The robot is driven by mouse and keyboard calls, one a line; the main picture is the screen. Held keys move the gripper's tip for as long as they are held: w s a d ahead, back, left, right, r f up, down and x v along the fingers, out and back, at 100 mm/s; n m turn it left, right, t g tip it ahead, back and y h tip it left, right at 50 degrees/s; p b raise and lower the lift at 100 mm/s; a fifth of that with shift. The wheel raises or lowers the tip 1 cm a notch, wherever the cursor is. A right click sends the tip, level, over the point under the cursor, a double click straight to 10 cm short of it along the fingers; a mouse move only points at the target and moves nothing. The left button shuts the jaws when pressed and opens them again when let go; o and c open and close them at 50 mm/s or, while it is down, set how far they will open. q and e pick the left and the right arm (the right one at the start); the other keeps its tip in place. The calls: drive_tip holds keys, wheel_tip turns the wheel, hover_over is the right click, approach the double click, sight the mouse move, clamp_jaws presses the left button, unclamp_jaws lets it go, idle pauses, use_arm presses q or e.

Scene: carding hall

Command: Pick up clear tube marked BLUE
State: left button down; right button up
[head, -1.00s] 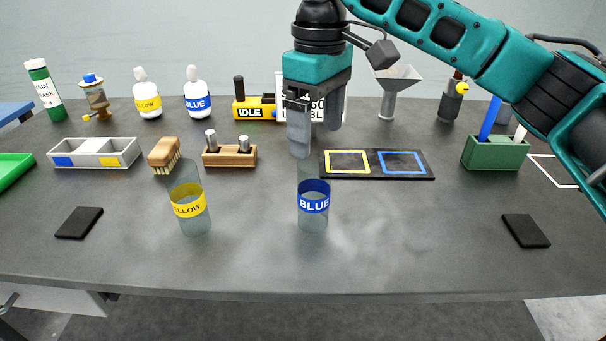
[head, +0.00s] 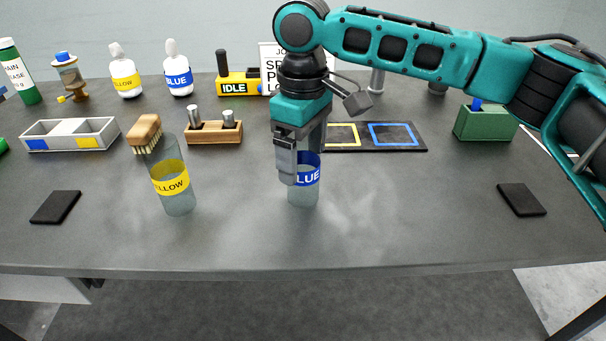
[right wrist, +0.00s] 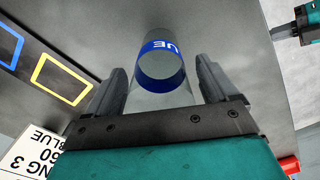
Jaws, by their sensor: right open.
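The clear tube marked BLUE (head: 304,196) stands upright on the table in the head view, with a blue band around it. My right gripper (head: 298,164) points down over it and hides its upper left part. In the right wrist view, the tube (right wrist: 163,72) shows between the two spread fingers of the right gripper (right wrist: 163,88), with no clear contact. A teal and grey part at that view's upper right looks like my left gripper (right wrist: 287,31); its jaws are unclear.
A clear tube marked YELLOW (head: 177,200) stands to the left, in front of a brush (head: 146,130). A dark board with yellow and blue squares (head: 415,145) lies behind right. Dark pads (head: 55,207) lie either side. The table front is clear.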

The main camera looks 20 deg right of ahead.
drive_tip(key=shift+f, duration=0.7)
drive_tip(key=shift+c, duration=0.4)
drive_tip(key=c, duration=1)
drive_tip(key=shift+c, duration=0.2)
